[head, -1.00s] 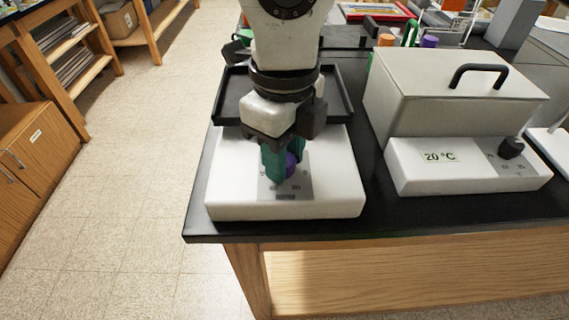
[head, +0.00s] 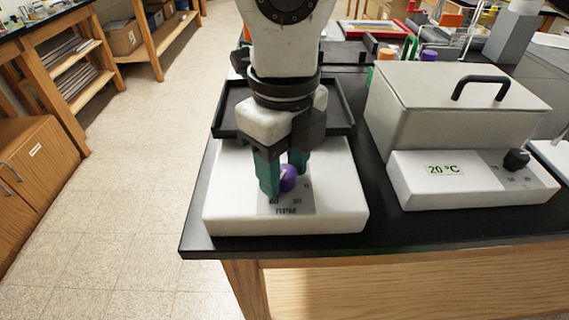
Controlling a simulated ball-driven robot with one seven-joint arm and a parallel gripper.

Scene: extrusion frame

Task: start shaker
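The shaker is a low white box with a black tray (head: 342,112) on top and a sloping white front (head: 225,205). A grey dial plate marked RPM (head: 288,209) with numbers is on that front. A round purple knob (head: 289,180) with a pale pointer mark sits at the plate's top. My gripper (head: 282,181) points down at the knob, with its green fingers apart. One finger is at the knob's left and the other is behind its right side. I cannot tell whether both fingers touch the knob.
A white water bath (head: 440,105) with a black lid handle, a black knob (head: 516,159) and a 20 °C label stands close at the right. The black bench top's front edge (head: 400,225) runs just in front of the shaker. Floor is clear at the left.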

